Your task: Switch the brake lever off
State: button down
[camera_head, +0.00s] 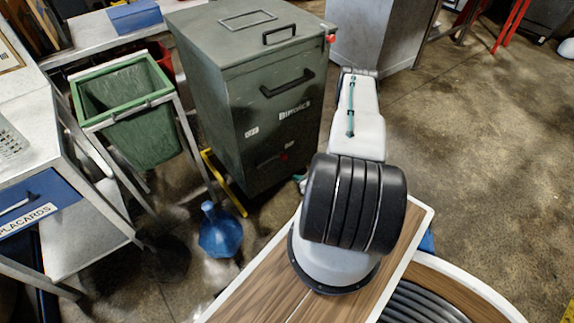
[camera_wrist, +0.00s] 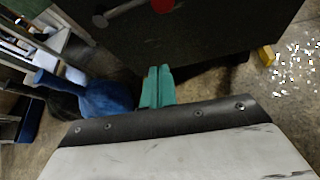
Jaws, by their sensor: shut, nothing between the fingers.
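The dark green compactor (camera_head: 245,95) stands in front of me. A small red spot (camera_head: 283,157) shows low on the compactor front in the head view. My gripper (camera_wrist: 157,72) has its teal fingers together and empty, apart from the rod. In the head view my arm mostly hides it.
A blue funnel-shaped container (camera_head: 220,232) stands on the floor left of my gripper; it also shows in the wrist view (camera_wrist: 105,98). A green bin (camera_head: 125,110) hangs in a metal frame at left.

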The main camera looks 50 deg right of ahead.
jog(key=shift+d+f+m+h, duration=0.1)
jog(key=shift+d+m+h, duration=0.2)
jog(key=shift+d+h, duration=0.35)
jog(key=x, duration=1)
jog(key=shift+w+d+r, duration=0.1)
jog(key=shift+d+r, duration=0.05)
jog(key=shift+r, duration=0.8)
jog(key=shift+w+d+r, duration=0.1)
jog(key=shift+d+r, duration=0.05)
jog(key=shift+r, duration=0.8)
jog(key=shift+r, duration=0.1)
